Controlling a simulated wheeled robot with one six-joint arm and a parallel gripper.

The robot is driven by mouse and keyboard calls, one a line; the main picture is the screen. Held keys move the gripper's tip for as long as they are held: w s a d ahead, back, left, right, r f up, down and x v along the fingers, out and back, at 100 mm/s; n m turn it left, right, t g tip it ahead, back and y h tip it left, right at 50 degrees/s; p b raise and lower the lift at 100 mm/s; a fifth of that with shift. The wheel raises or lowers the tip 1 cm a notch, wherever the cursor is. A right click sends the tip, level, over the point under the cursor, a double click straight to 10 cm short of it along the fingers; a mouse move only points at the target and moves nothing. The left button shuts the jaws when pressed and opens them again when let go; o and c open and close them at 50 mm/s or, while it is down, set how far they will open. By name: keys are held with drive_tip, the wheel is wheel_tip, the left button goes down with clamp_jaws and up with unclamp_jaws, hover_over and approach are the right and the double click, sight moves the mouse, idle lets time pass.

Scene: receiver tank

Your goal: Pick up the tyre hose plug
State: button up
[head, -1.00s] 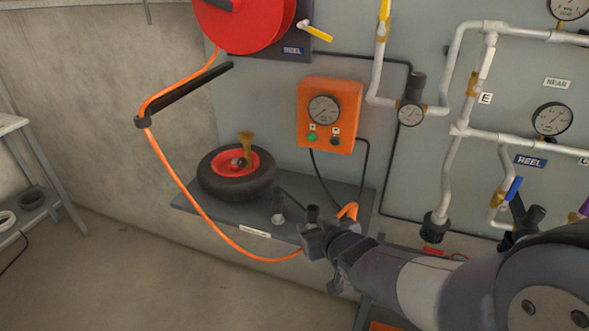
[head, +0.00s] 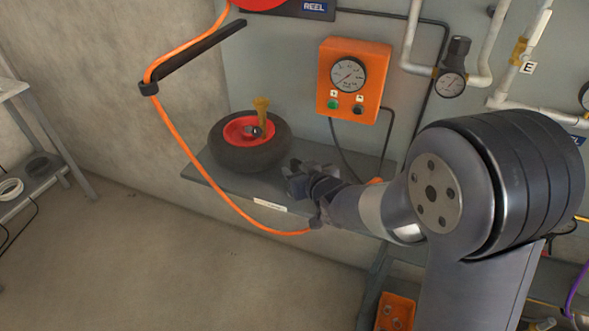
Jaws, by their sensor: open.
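A small black-tyred wheel (head: 228,157) with a red hub (head: 240,131) lies on the grey shelf (head: 216,177). A brown-yellow fitting (head: 261,110) stands up from its hub. I cannot tell whether this fitting is the tyre hose plug; no other plug is clearly seen. My gripper (head: 292,178) is open, just right of the wheel and over the shelf. It appears empty. The orange hose (head: 192,162) hangs in a loop to a dark piece (head: 318,220) below my gripper. My arm hides the shelf's right part.
An orange gauge box (head: 353,80) with green and black buttons is on the wall above the shelf. A black guide arm (head: 195,57) carries the hose. White pipes (head: 412,50) are at upper right. The floor at left is clear, beside a side rack (head: 38,170).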

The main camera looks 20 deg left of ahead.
sight(296, 168)
drive_tip(key=shift+f+x, duration=0.2)
drive_tip(key=shift+x, duration=1.9)
drive_tip(key=shift+d, duration=0.15)
drive_tip(key=shift+c, duration=0.4)
clamp_jaws()
